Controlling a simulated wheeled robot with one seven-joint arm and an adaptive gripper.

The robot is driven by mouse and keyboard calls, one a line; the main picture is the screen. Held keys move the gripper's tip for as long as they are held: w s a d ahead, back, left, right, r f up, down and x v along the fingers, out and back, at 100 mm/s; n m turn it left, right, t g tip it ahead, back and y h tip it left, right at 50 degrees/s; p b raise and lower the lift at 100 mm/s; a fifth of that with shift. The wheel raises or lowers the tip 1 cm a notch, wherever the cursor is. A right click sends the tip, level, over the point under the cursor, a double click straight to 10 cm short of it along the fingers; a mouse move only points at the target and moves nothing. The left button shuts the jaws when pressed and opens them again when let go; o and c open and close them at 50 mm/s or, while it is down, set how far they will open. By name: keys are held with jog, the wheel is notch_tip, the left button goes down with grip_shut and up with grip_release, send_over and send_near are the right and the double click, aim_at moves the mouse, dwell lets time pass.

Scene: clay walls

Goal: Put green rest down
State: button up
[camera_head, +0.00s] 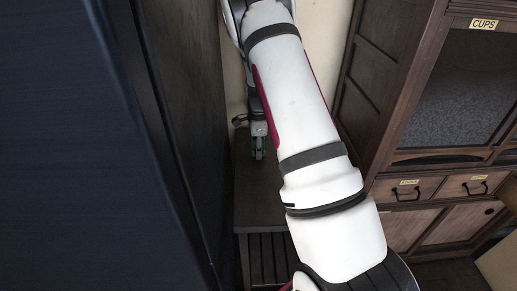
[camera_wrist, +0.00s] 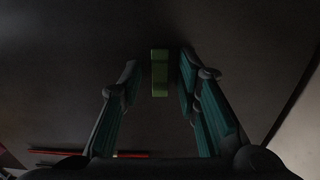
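The green rest (camera_wrist: 159,73) is a small upright-looking green block in the wrist view, between the fingertips of my gripper (camera_wrist: 157,75). A dark gap shows on each side of it, so the fingers look open and apart from it. It appears to be on the dark surface (camera_wrist: 75,85), though the exact contact is hard to see. In the head view my gripper (camera_head: 258,148) points down, low over the top of a dark wooden stand (camera_head: 260,195). The rest cannot be made out clearly there.
Thin red sticks (camera_wrist: 75,153) lie at the lower left of the wrist view. In the head view a dark panel (camera_head: 175,110) rises close on the left. A wooden cabinet labelled CUPS (camera_head: 430,140) stands on the right. The stand's front top looks bare.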

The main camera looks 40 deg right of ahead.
notch_tip(320, 180, up, 12)
jog(key=p, duration=0.2)
jog(key=shift+r+p, duration=0.15)
jog(key=shift+p, duration=0.2)
dwell(0.7)
